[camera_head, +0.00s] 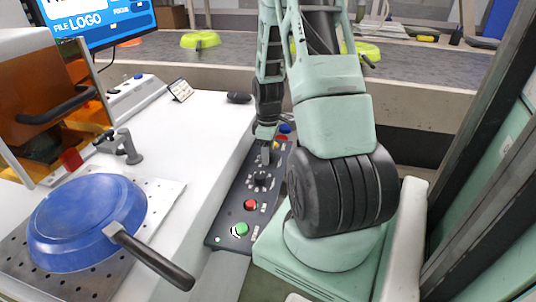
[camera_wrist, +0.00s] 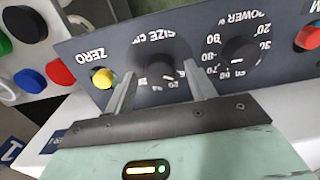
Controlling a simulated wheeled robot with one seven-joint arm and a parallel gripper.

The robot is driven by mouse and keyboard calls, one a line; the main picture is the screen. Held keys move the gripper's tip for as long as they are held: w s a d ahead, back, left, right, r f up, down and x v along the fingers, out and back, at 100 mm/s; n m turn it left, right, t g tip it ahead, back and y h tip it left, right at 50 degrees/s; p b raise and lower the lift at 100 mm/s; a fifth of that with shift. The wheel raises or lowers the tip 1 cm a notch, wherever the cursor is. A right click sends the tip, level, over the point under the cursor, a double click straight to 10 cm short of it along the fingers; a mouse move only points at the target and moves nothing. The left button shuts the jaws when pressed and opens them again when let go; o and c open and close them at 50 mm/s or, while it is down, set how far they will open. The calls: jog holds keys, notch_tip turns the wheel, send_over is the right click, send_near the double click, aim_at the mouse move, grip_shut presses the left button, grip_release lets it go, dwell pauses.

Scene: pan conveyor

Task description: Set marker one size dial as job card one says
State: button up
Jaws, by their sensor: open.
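The marker control panel (camera_head: 222,226) lies beside the white table. The size dial (camera_wrist: 160,73), a black knob labelled SIZE, shows upside down in the wrist view. My gripper (camera_wrist: 160,82) is open, its fingers on either side of the size dial in the picture. I cannot tell whether they touch it. In the head view my gripper (camera_head: 268,150) is over the panel and largely covers this dial. The dial's exact setting is too dark to read. A small card (camera_head: 180,90) stands on the table, its writing too small to read.
The power dial (camera_wrist: 240,50) is close to the right finger, and the yellow ZERO button (camera_wrist: 102,78) close to the left. Red (camera_head: 250,204) and green (camera_head: 240,229) buttons sit nearer. A blue pan (camera_head: 85,220) rests on the perforated plate at left.

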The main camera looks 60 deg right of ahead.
jog(key=shift+f, duration=0.4)
jog(key=c, duration=1)
jog(key=shift+o, duration=0.2)
